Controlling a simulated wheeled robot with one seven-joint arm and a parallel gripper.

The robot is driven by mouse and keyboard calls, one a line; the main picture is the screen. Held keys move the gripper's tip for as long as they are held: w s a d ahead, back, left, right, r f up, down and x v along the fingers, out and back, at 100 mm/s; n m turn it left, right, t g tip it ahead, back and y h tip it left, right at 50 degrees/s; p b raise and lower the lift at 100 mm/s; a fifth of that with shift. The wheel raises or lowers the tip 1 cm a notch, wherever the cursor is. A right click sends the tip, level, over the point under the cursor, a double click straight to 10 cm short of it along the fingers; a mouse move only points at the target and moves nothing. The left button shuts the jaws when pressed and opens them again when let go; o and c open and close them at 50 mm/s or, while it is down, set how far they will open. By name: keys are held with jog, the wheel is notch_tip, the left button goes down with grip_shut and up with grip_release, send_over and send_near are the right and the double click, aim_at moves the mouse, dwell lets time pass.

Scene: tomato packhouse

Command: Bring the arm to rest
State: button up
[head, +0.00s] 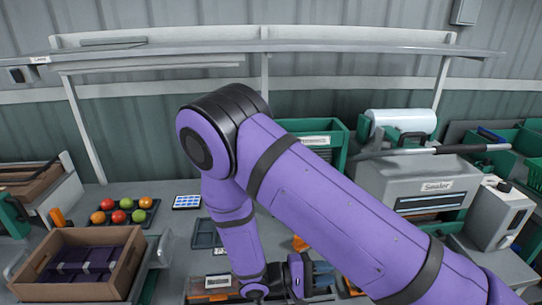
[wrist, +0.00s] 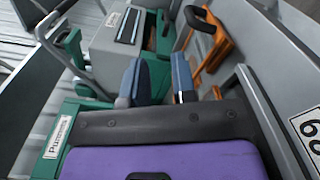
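My purple arm (head: 340,215) reaches in from the lower right of the head view, bends at a black elbow, and its forearm points down to the bench. My gripper (head: 318,277) is at the bottom centre, low over the bench and partly hidden by the upper arm. In the wrist view, the gripper's two blue-grey fingers (wrist: 160,84) stand apart with nothing seen between them. A purple link with a dark band, which looks like my own arm, fills the bottom of that view.
A tray of tomatoes (head: 124,211) and a brown box (head: 75,289) stand on the left. The sealer (head: 412,190) with a film roll (head: 402,121) stands right of the arm. Green crates (head: 316,132) are behind it. A long shelf (head: 280,46) runs above.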

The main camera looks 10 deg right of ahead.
jog(key=d+r+m+g+y, duration=0.25)
jog(key=r+y, duration=0.35)
jog(key=r, duration=0.5)
jog(key=d+r+m+g+y, duration=0.15)
jog(key=d+r+y, duration=0.35)
jog(key=r, duration=0.5)
jog(key=s+d+r+t+y, duration=0.2)
jog(key=s+r+t+y, duration=0.1)
jog(key=s+r, duration=0.3)
jog(key=s+d+r+m+t+y, duration=0.1)
jog(key=s+r+t+y, duration=0.3)
jog(key=r, duration=0.7)
jog(key=shift+s+d+r+t, duration=0.2)
jog(key=shift+s+d+t, duration=0.55)
jog(key=shift+s+t, duration=0.65)
